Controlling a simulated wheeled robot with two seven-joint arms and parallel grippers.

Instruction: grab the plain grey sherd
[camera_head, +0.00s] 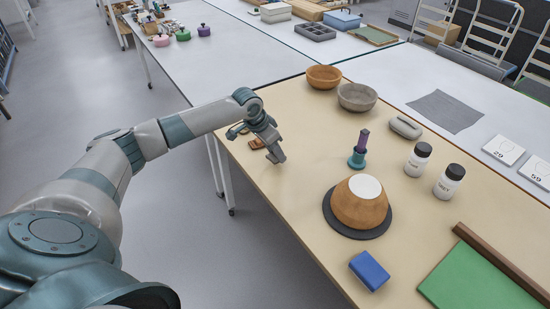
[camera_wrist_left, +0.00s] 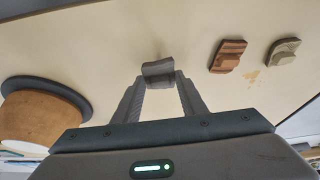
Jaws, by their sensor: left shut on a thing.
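My left gripper (camera_head: 277,155) is over the left edge area of the tan table in the head view. In the left wrist view its two fingers (camera_wrist_left: 160,92) are shut on a grey sherd (camera_wrist_left: 158,67), which looks plain and slightly curved. The sherd sits between the fingertips; in the head view I cannot make it out behind the fingers. I cannot tell whether it touches the table. A reddish-brown sherd (camera_wrist_left: 227,56) and a grey-beige sherd (camera_wrist_left: 283,52) lie apart from it on the table. My right gripper is not in view.
A brown bowl-like vessel (camera_head: 349,211) with a white top stands on a dark disc (camera_head: 331,218). A blue block (camera_head: 369,271), a teal-and-purple tool (camera_head: 358,158), two bowls (camera_head: 323,76) and two white jars (camera_head: 418,160) stand around.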

